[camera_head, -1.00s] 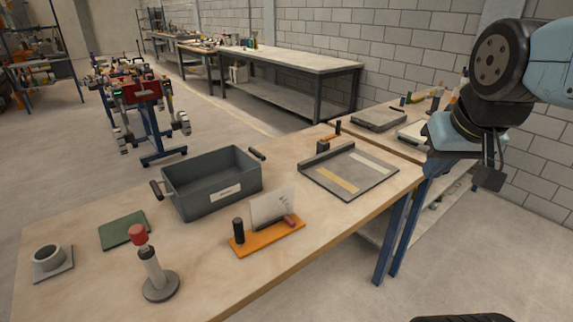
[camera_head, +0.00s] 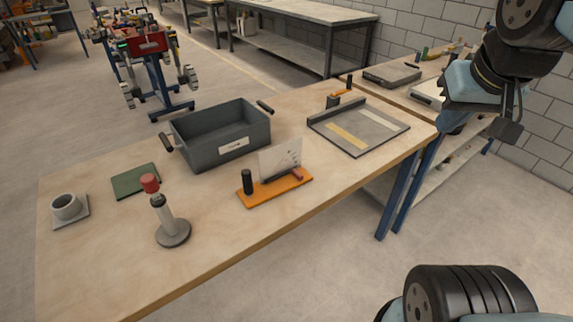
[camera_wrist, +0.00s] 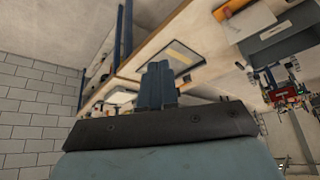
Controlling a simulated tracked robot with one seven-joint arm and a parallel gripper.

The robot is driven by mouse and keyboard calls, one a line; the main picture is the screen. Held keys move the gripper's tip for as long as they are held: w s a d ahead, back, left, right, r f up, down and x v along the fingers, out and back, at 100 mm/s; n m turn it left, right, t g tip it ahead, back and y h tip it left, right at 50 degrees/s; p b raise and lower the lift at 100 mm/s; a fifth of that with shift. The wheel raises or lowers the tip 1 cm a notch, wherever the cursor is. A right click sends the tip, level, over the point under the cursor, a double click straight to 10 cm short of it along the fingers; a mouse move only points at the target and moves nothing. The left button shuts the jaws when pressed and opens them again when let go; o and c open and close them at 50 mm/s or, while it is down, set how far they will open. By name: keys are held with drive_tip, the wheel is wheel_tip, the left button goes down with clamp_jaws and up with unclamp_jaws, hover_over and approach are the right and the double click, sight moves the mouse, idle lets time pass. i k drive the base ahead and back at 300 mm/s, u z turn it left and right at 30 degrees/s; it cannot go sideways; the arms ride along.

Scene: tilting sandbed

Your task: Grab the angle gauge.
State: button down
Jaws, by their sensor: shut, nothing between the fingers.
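What looks like the angle gauge (camera_head: 281,166) stands near the front edge of the wooden workbench: an orange base with a black upright knob, a white marked plate and a small red piece. Its orange base also shows at the top of the wrist view (camera_wrist: 232,8). My gripper (camera_head: 508,131) is at the far right in the head view, out beyond the bench and well apart from the gauge. In the wrist view my gripper's two blue fingers (camera_wrist: 158,68) are together with nothing between them.
The workbench (camera_head: 110,255) also holds a grey bin (camera_head: 222,150), a shallow tray (camera_head: 385,120) with two strips, a red-topped post (camera_head: 170,230), a green mat (camera_head: 136,181) and a grey cup (camera_head: 65,205). An orange-and-black item (camera_head: 341,95) lies behind the tray. Bench front is mostly clear.

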sight(275, 160)
drive_tip(key=z, duration=1.15)
drive_tip(key=k, duration=0.95)
drive_tip(key=u, duration=0.9)
drive_tip(key=i, duration=1)
drive_tip(key=z, duration=0.1)
